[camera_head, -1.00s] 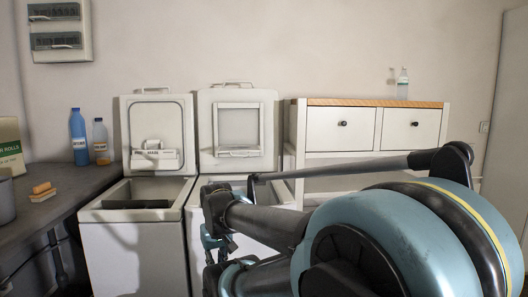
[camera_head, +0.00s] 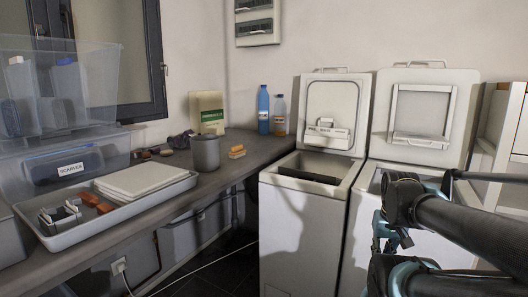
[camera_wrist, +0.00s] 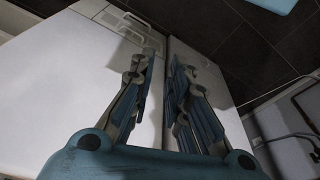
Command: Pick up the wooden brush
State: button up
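A small orange-brown block with a paler side (camera_head: 237,152) lies on the grey counter, right of a grey pot; it may be the wooden brush, but it is too small to be sure. Small brown items (camera_head: 147,153) lie left of the pot, and their kind is unclear. My gripper (camera_wrist: 162,65) is open and empty in the wrist view, in front of the white washers. In the head view my gripper (camera_head: 382,232) is partly hidden by my arm at the lower right, well away from the counter.
The grey counter (camera_head: 215,178) carries a grey pot (camera_head: 205,152), blue and orange bottles, a box and a tray (camera_head: 135,207) with white cloths. Clear bins stand at left. Two toploaders (camera_head: 308,225) with raised lids stand right of the counter. A white cable crosses the floor.

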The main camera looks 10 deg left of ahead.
aim_at(236, 151)
jog(key=k, duration=0.65)
jog(key=u, duration=0.35)
jog(key=i, duration=1.2)
jog(key=u, duration=0.35)
